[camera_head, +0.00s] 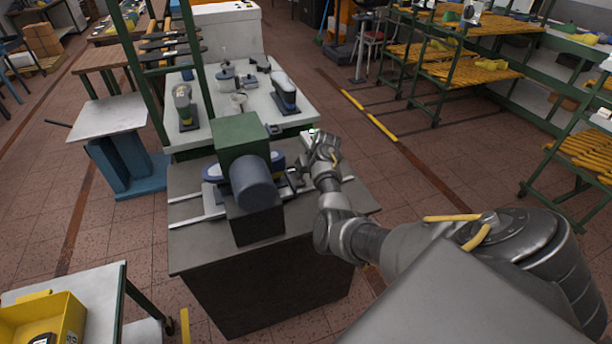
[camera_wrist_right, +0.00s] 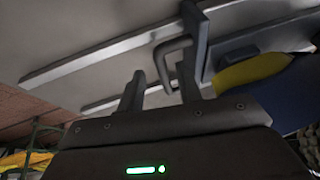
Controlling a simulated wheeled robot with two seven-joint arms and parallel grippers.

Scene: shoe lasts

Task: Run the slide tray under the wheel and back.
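A grinding machine with a green housing (camera_head: 240,135), a grey motor (camera_head: 254,183) and a blue-rimmed wheel (camera_head: 278,159) stands on a dark bench. Pale rails (camera_head: 200,217) run crosswise beneath it. In the right wrist view, a grey U-shaped handle (camera_wrist_right: 165,50) joins a dark tray edge (camera_wrist_right: 230,42) beside a rail. My right gripper (camera_wrist_right: 162,85) is open, with one finger on each side of the handle's end and gaps showing. In the head view, the right gripper (camera_head: 297,180) is at the machine's right side. Most of the tray is hidden. My left gripper is out of view.
The dark bench top (camera_head: 190,250) is bare in front. Green racks (camera_head: 470,70) stand at the right. A yellow bin (camera_head: 45,320) is at lower left. A yellow and blue object (camera_wrist_right: 250,70) lies close to the right finger.

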